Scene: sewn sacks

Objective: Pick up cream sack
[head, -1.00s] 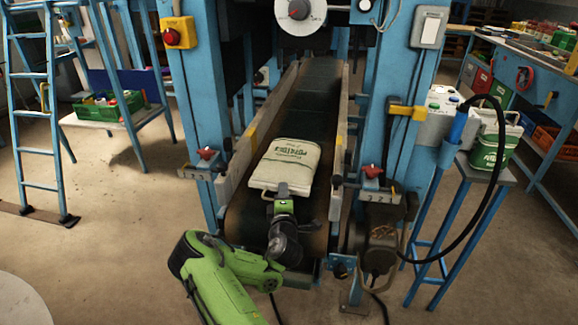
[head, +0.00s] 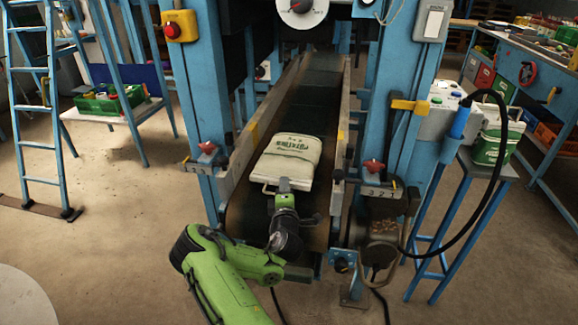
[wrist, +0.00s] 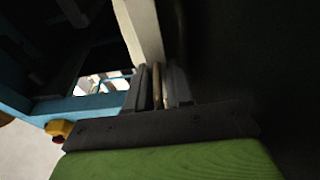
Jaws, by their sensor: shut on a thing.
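The cream sack (head: 287,158) with green lettering is on the dark conveyor belt in the head view, its near end toward me. My gripper (head: 284,182) is at the sack's near end and shut on it. In the wrist view, the fingers (wrist: 157,88) are close together with a thin tan strip between them, which looks like the sack's edge. Most of the sack does not show in the wrist view. I cannot tell whether its underside touches the belt.
The conveyor belt (head: 312,90) has side rails and stands between blue posts (head: 190,90). Red knobs (head: 373,165) flank it. A stool (head: 476,165) with white-and-green containers (head: 492,140) and a black hose is at right. A blue ladder (head: 35,120) is at left.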

